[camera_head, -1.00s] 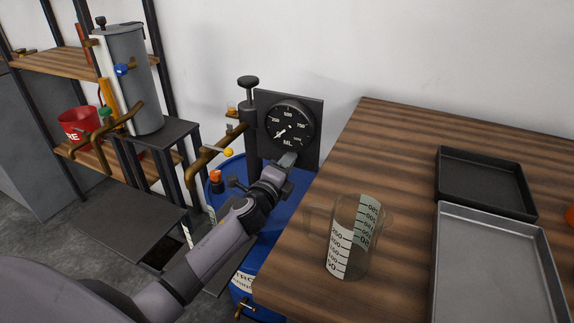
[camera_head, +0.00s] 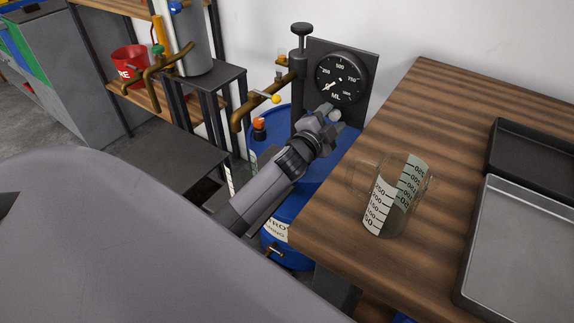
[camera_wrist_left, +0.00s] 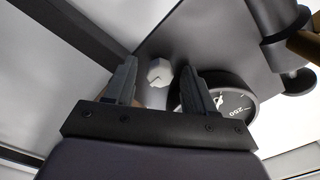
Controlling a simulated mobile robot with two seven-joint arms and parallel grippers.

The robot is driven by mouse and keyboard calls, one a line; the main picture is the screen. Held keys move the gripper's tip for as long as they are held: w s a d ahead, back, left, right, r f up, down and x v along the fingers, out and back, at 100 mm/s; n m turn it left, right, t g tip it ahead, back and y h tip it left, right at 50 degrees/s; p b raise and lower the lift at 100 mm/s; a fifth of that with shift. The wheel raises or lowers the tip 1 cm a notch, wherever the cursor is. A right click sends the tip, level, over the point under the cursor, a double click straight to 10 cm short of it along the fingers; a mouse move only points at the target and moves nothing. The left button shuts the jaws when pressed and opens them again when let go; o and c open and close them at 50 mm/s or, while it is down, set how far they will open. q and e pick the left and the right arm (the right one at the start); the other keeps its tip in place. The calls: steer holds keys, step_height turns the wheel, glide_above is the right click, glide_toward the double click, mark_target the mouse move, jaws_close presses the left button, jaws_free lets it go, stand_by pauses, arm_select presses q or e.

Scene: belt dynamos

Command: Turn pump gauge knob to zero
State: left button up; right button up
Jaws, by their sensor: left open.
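The round black pump gauge (camera_head: 341,77) is on a dark upright panel (camera_head: 370,65) by the blue drum. Its pale needle points to the lower left, below the 250 mark. My left gripper (camera_head: 332,112) is just below the dial in the head view. In the left wrist view, the open fingers of my left gripper (camera_wrist_left: 159,62) lie on either side of a pale faceted knob (camera_wrist_left: 158,74). I cannot tell whether they touch it. The gauge (camera_wrist_left: 236,106) is partly hidden behind one finger there. My right gripper is not in view.
A wooden table (camera_head: 448,110) right of the panel holds a clear measuring jug (camera_head: 400,195), a black tray (camera_head: 530,148) and a grey tray (camera_head: 520,245). The blue drum (camera_head: 285,215) is under my left arm. Brass pipes (camera_head: 250,108) and a black pump post (camera_head: 300,60) are left of the gauge.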

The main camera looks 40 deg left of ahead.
arm_select(q)
steer(key=n, duration=0.3)
steer(key=shift+n, duration=0.4)
steer(key=n+b, duration=0.1)
steer(key=n, duration=0.4)
steer(key=s+d+f+g+h+p, duration=0.1)
steer(key=s+d+f+g+p, duration=0.1)
steer(key=s, duration=0.8)
steer(key=s+d+f+g+h+p, duration=0.1)
steer(key=s+d+f+g+p, duration=0.1)
steer(key=s, duration=0.8)
steer(key=s+d+f+g+h+p, duration=0.1)
steer(key=s+d+f+g+p, duration=0.2)
steer(key=s+p, duration=0.4)
steer(key=s+d+f, duration=0.1)
steer(key=s+d, duration=0.1)
steer(key=s, duration=0.1)
steer(key=shift+s+d+m, duration=0.15)
steer(key=shift+s+m, duration=0.15)
steer(key=shift+s, duration=0.1)
steer(key=shift+s+d+f+g, duration=0.15)
steer(key=shift+s+d+f, duration=0.1)
steer(key=shift+s, duration=0.35)
steer(key=shift+s+d+f+g, duration=0.15)
steer(key=shift+s+f, duration=0.05)
steer(key=shift+s, duration=0.4)
